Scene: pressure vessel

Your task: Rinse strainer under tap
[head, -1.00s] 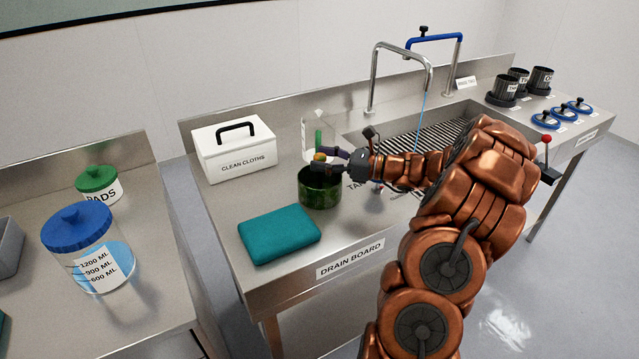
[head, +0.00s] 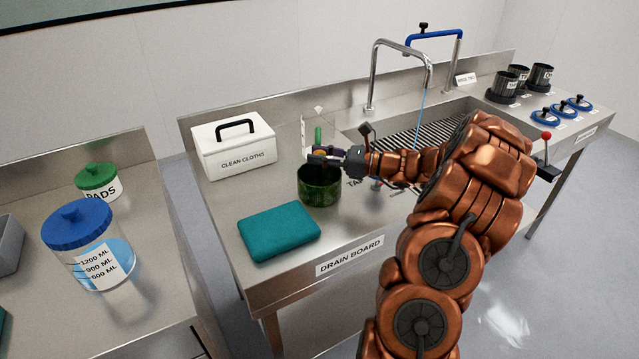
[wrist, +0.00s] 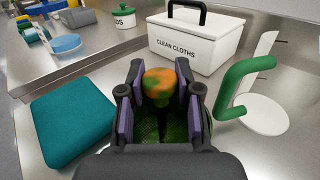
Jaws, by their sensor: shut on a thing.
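The strainer (head: 320,187) is a dark green mesh cylinder with an orange-and-green knob on top, and it stands upright on the drain board. In the wrist view its knob (wrist: 159,82) sits between my purple-padded fingers, with the mesh body (wrist: 150,130) below. My gripper (head: 322,155) is shut on this knob from the right side. The silver tap (head: 400,45) arches over the ribbed sink (head: 405,137) to the right, and a thin blue stream falls from its spout. My arm hides part of the sink.
A teal cloth (head: 279,231) lies left of the strainer. A blue-handled fixture (head: 440,38) is behind the tap. Black cups (head: 503,87) stand at far right.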

